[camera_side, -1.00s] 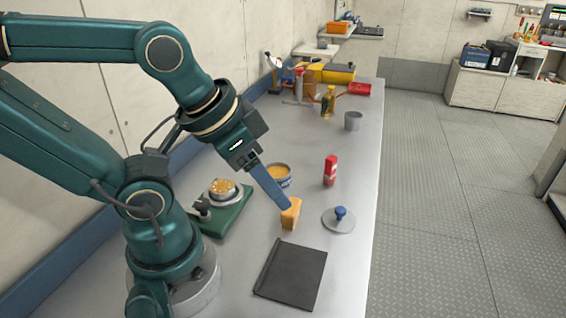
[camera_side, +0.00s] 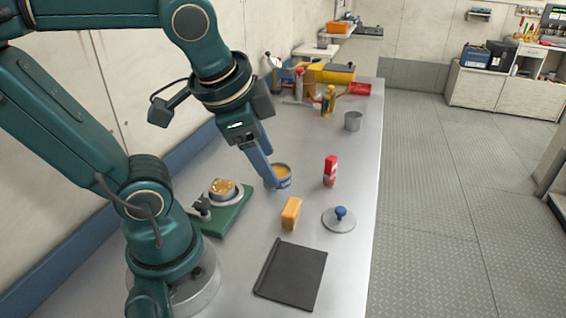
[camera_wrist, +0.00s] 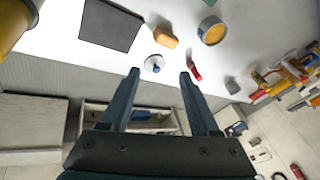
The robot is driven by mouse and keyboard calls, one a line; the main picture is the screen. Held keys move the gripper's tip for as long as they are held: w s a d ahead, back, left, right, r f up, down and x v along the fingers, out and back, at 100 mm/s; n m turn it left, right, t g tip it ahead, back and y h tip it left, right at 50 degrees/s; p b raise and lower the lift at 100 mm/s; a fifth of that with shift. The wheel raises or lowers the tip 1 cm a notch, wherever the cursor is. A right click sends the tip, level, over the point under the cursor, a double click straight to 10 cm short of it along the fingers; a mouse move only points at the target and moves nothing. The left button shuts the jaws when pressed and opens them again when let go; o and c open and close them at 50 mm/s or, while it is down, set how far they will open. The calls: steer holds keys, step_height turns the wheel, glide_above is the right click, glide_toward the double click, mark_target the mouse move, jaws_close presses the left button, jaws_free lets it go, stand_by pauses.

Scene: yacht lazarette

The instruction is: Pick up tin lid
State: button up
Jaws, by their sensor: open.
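The tin lid (camera_side: 338,221) is a flat grey disc with a blue knob, lying on the bench near its right edge. In the wrist view the lid (camera_wrist: 149,64) shows just beyond my left fingertip. My gripper (camera_side: 270,186) is above the bench beside the open tin (camera_side: 283,175) with orange-yellow contents, up and left of the lid and apart from it. In the wrist view my gripper (camera_wrist: 160,72) has its two fingers spread with nothing between them.
An orange block (camera_side: 291,214) stands left of the lid. A red bottle (camera_side: 330,171) stands behind it. A dark folder (camera_side: 291,274) lies in front. A green-based device (camera_side: 228,216) is at left. A grey cup (camera_side: 352,121) and clutter stand farther back.

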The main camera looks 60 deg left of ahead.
steer(key=w+a+m+g+y, duration=0.2)
steer(key=w+a+m+y, duration=0.1)
steer(key=w+m, duration=0.25)
steer(key=m+y, duration=0.6)
steer(key=m, duration=0.2)
glide_above(342, 211)
step_height(342, 211, down, 8)
steer(key=d+f, duration=0.1)
steer(key=f, duration=0.1)
steer(key=d+f+m, duration=0.1)
steer(key=f, duration=0.1)
steer(key=d+f+m+y, duration=0.1)
steer(key=f, duration=0.2)
steer(key=shift+s+d+m, duration=0.25)
steer(key=shift+s+f, duration=0.1)
steer(key=shift+f, duration=0.2)
steer(key=shift+x, duration=2.4)
jaws_close()
